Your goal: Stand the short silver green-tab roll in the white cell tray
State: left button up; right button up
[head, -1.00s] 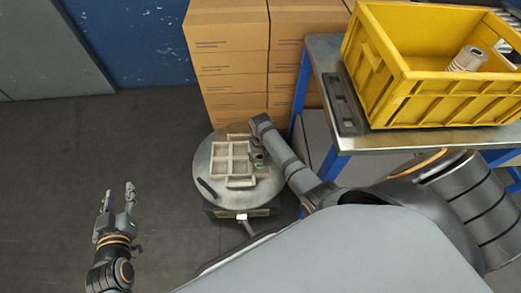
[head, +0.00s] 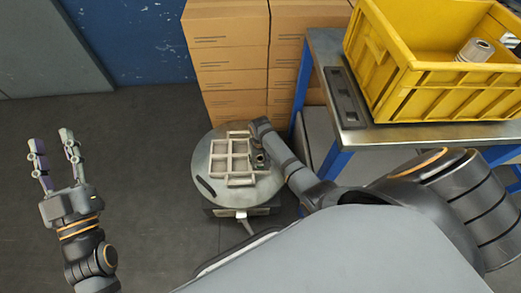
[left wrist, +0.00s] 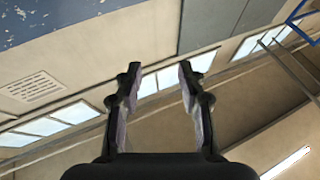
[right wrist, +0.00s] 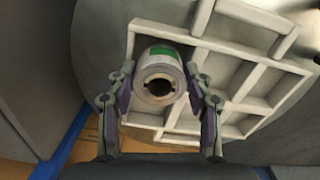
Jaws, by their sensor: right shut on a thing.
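The white cell tray (head: 214,160) lies on a round grey stand, and its square cells also show in the right wrist view (right wrist: 222,45). My right gripper (right wrist: 160,88) is shut on the short silver green-tab roll (right wrist: 161,78). The roll's hollow end faces the wrist camera and its green tab is on the far side of the rim. In the head view the roll (head: 260,160) is at the tray's right side, partly hidden by the gripper. I cannot tell whether its base is inside a cell. My left gripper (head: 51,140) is open and empty, away from the tray.
A yellow crate (head: 400,95) with another roll (head: 475,50) inside stands on a metal table (head: 400,137) at the right. Stacked cardboard boxes (head: 228,60) stand behind the round stand (head: 200,160). A small dark bar (head: 206,187) lies on the stand. The floor at left is clear.

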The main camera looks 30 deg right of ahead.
pick_arm(q)
jog(key=r, duration=0.1)
jog(key=s+r+t, duration=0.1)
jog(key=r, duration=0.1)
jog(key=s+r+t, duration=0.1)
jog(key=shift+d+r+h, duration=0.1)
jog(key=shift+r+h, duration=0.2)
jog(key=shift+r, duration=0.05)
pick_arm(e)
jog(key=shift+f, duration=0.45)
pick_arm(q)
jog(key=shift+r, duration=0.1)
pick_arm(e)
jog(key=shift+f, duration=0.1)
jog(key=o, duration=1.2)
pick_arm(q)
jog(key=shift+s+r+m+t, duration=0.1)
jog(key=shift+r+m+t, duration=0.05)
jog(key=shift+m+t, duration=0.15)
pick_arm(e)
jog(key=shift+o, duration=0.2)
